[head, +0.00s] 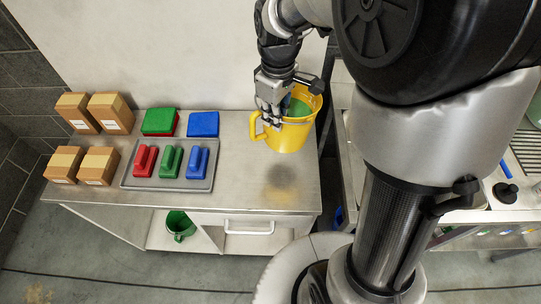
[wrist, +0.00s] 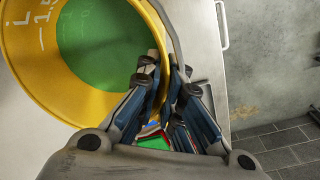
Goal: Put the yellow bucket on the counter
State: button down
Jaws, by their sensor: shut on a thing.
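The yellow bucket (head: 288,137), with measuring marks and green inside, is upright above the right end of the metal counter (head: 225,205). A yellowish reflection shows on the counter below it, so it appears to hang a little above the top. My gripper (head: 273,108) is shut on its rim at the left side, near the handle. In the wrist view, the fingers (wrist: 168,85) pinch the wall of the bucket (wrist: 25,55); the bucket's underside is hidden.
A grey tray (head: 130,180) with red, green and blue brush-like blocks stands on the counter's left half. Behind it are green and blue pads (head: 203,124); cardboard boxes (head: 110,112) stand at the left. A green bucket (head: 180,225) sits on the shelf below.

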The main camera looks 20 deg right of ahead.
aim_at(277, 146)
jog(key=r+n, duration=0.4)
jog(key=n, duration=0.1)
jog(key=r+n, duration=0.1)
jog(key=n, duration=0.2)
jog(key=shift+s+d+r+t, duration=0.15)
jog(key=shift+s+r+t, duration=0.15)
jog(key=shift+r, duration=0.1)
jog(key=r+n, duration=0.1)
jog(key=n, duration=0.1)
jog(key=shift+s+r+n+p, duration=0.2)
jog(key=shift+n+p, duration=0.1)
jog(key=shift+n, duration=0.1)
jog(key=shift+f, duration=0.15)
notch_tip(277, 146, down, 20)
jog(key=b, duration=0.6)
jog(key=c, duration=2.2)
grip_release()
jog(key=shift+s, duration=0.1)
jog(key=o, duration=0.4)
jog(key=shift+o, duration=0.2)
